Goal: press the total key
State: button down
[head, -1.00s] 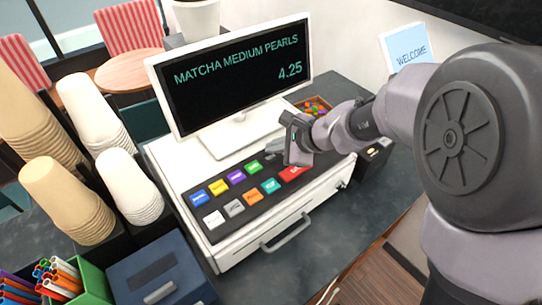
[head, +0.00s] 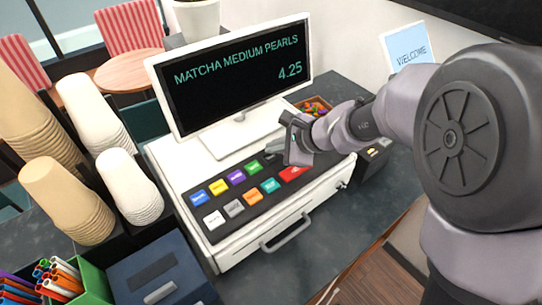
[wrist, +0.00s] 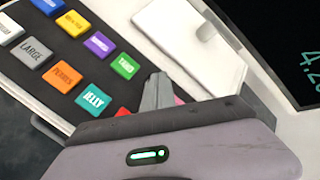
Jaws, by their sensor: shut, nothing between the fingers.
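A wide red key (head: 294,173) sits at the right end of the front row on the register's dark key panel (head: 221,239); its label is not readable. In the wrist view the red key (wrist: 123,112) is mostly hidden behind my gripper. My gripper (head: 274,147) is shut and empty over the right part of the panel, behind the red key in the head view. Its closed fingertips (wrist: 158,82) show beside the green key (wrist: 125,67) in the wrist view. I cannot tell whether they touch the panel. The screen (head: 235,75) reads "MATCHA MEDIUM PEARLS 4.25".
Other coloured keys, such as the teal jelly key (wrist: 94,97), lie close by. The screen's white stand (head: 233,137) is behind the panel. A small black device (head: 374,157) stands to the right. Cup stacks (head: 130,185) and a blue box (head: 160,275) are to the left.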

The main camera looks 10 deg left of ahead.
aim_at(274, 159)
jog(key=shift+f, duration=0.15)
jog(key=shift+f+b, duration=0.25)
jog(key=shift+b, duration=0.3)
jog(key=shift+f+b, duration=0.45)
jog(key=shift+b, duration=0.05)
dwell(0.6)
jog(key=shift+r, duration=0.15)
jog(key=shift+r+p, duration=0.65)
jog(key=shift+r, duration=0.05)
notch_tip(274, 159, up, 5)
jog(key=p, duration=0.4)
jog(key=shift+r, duration=0.1)
